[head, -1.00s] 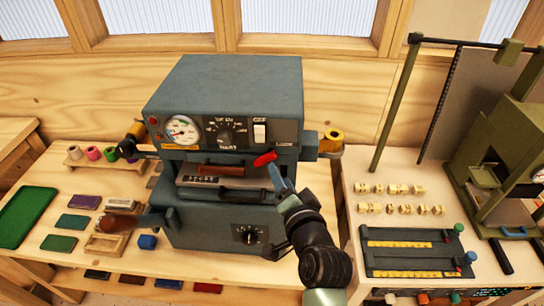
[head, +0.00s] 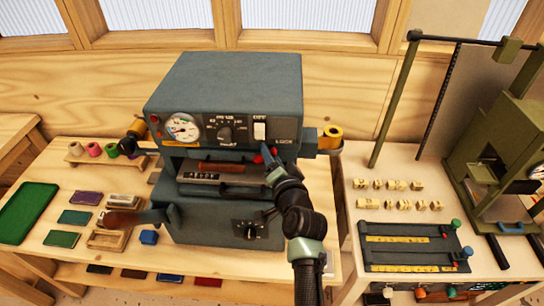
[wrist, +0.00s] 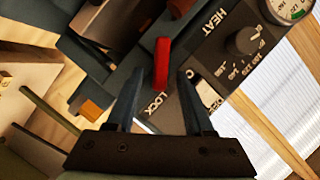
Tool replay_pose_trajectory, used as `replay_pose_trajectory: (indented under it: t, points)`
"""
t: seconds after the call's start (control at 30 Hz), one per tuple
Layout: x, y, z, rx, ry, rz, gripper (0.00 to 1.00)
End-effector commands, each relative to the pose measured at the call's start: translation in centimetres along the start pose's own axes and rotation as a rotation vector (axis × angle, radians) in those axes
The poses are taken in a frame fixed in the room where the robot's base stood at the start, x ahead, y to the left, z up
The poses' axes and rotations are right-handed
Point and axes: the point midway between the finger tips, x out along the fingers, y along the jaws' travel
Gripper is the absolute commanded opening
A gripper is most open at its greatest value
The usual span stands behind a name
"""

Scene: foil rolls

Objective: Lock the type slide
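The type slide (head: 204,177) sits in the front opening of the grey-blue press (head: 225,95), with a brown handle bar (head: 222,167) across it. A red lever (wrist: 162,62) stands beside the LOCK label on the press. In the head view the red lever (head: 258,159) shows only in part behind my gripper (head: 268,153). In the wrist view my gripper (wrist: 161,75) is open, with one finger on each side of the red lever. Its fingertips reach about the lever's lower half. I cannot tell whether either finger touches it.
The HEAT knob (wrist: 243,40) and white OFF switch (wrist: 210,97) are close to my fingers. A yellow foil roll (head: 332,131) sticks out at the press's right side. Brass type pieces (head: 398,185) and an olive press (head: 500,165) stand on the right table.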

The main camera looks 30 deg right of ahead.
Motion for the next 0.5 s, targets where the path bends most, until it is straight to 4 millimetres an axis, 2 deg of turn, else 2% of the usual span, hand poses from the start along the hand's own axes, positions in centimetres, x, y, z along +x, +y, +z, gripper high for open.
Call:
replay_pose_trajectory:
  t: [0.03, 0.2, 0.3, 0.5]
  points:
    - [-0.01, 0.00, 0.00, 0.000, 0.000, 0.000, 0.45]
    - [-0.02, 0.01, 0.01, 0.000, 0.000, 0.000, 0.15]
    - [-0.03, 0.01, 0.01, 0.000, 0.000, 0.000, 0.00]
    - [-0.03, 0.00, 0.01, 0.000, -0.001, 0.000, 0.00]
